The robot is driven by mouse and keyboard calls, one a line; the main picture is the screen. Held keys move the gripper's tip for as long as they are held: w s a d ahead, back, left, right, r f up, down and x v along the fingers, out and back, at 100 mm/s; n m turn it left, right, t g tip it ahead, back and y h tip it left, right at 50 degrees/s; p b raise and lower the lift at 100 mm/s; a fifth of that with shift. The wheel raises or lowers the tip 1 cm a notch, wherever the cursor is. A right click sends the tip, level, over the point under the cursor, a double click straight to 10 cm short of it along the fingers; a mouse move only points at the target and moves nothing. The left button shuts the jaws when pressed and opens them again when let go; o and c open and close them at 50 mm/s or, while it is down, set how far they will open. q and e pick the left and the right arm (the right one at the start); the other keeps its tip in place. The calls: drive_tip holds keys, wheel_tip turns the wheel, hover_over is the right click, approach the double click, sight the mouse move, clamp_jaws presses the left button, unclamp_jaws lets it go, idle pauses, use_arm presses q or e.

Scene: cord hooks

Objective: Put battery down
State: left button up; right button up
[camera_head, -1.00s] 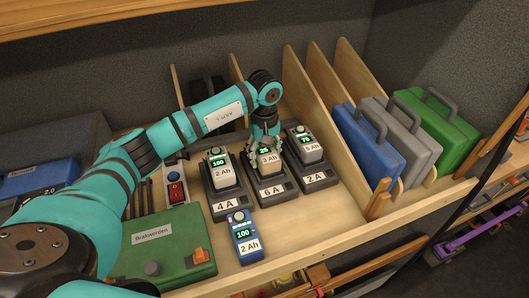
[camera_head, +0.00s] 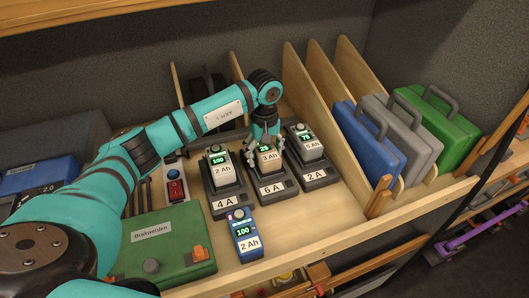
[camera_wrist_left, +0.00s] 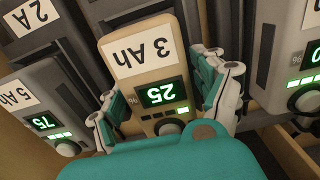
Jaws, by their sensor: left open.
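A tan 3 Ah battery (camera_head: 267,158) reading 25 sits in the middle charger, labelled 6 A (camera_head: 272,187). My left gripper (camera_head: 264,147) is over its back end. In the left wrist view the battery (camera_wrist_left: 150,75) lies between the fingers of my gripper (camera_wrist_left: 165,97), which are open, one on each side. A light 2 Ah battery (camera_head: 222,172) reading 100 is in the 4 A charger (camera_head: 226,204). A 5 Ah battery (camera_head: 310,146) reading 75 is in the 2 A charger (camera_head: 318,176). A blue 2 Ah battery (camera_head: 244,235) reading 100 stands on the shelf in front.
A green case (camera_head: 160,245) lies at front left, with a red-switched device (camera_head: 175,186) behind it. Wooden dividers (camera_head: 325,85) and blue (camera_head: 366,145), grey (camera_head: 402,135) and green (camera_head: 437,122) cases stand at right. Bare shelf (camera_head: 325,215) lies right of the blue battery.

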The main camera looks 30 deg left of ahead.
sight(265, 147)
use_arm(q)
drive_tip(key=shift+r+p, duration=0.3)
drive_tip(key=shift+p, duration=0.1)
wheel_tip(265, 147, up, 11)
drive_tip(key=b, duration=0.4)
drive_tip(key=shift+r, duration=0.55)
drive_tip(key=shift+f, duration=0.1)
